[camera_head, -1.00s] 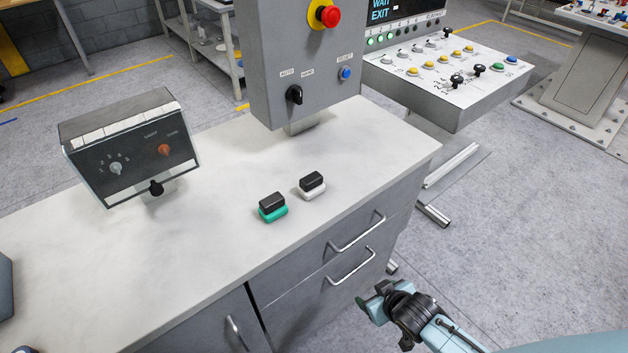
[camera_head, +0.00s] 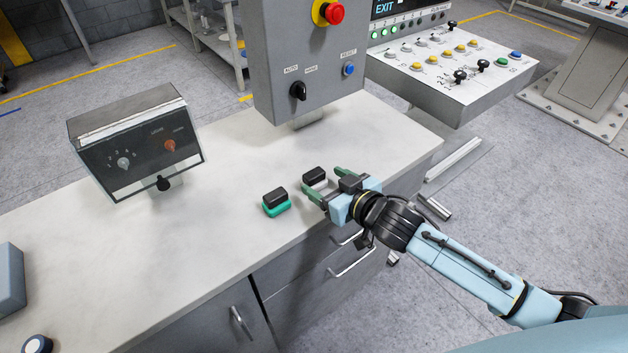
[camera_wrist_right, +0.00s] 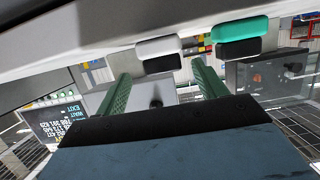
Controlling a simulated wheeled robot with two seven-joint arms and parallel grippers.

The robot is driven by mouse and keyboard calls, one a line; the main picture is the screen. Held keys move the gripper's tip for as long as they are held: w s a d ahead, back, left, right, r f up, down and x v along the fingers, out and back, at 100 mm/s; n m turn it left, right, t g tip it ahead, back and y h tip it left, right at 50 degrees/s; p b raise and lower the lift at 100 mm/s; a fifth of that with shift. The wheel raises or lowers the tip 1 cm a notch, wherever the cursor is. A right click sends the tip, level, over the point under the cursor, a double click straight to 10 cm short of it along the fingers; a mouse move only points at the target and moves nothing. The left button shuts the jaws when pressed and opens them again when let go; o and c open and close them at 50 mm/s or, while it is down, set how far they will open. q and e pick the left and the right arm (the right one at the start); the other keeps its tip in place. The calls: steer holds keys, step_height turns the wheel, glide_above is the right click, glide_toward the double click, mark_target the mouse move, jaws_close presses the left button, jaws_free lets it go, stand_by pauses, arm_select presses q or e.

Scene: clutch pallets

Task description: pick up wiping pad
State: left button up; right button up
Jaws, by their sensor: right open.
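Two wiping pads with black grips lie on the pale worktop near its front edge. One has a green base (camera_head: 275,209). The other, to its right, has a white base and a black top (camera_head: 313,174). My right gripper (camera_head: 321,179) is open at the white-based pad, its green fingers spread to either side in the head view and partly hiding the base. In the wrist view the white pad (camera_wrist_right: 158,47) shows ahead between the fingertips, with nothing held. The green pad (camera_wrist_right: 240,28) is outside the fingers there. My left gripper is not in view.
A grey control box (camera_head: 308,60) with a red button stands behind the pads. A dark panel with knobs (camera_head: 140,145) stands on the worktop (camera_head: 190,240) at left. A sloped button console (camera_head: 450,70) is at the right. Drawer handles (camera_head: 352,262) project below the front edge.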

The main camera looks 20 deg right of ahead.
mark_target(310, 173)
steer(key=x, duration=0.6)
steer(key=shift+w+a+f+b, duration=0.1)
steer(key=shift+w+a+b, duration=0.05)
steer(key=shift+a+b, duration=0.15)
steer(key=shift+d, duration=0.1)
steer(key=c, duration=1)
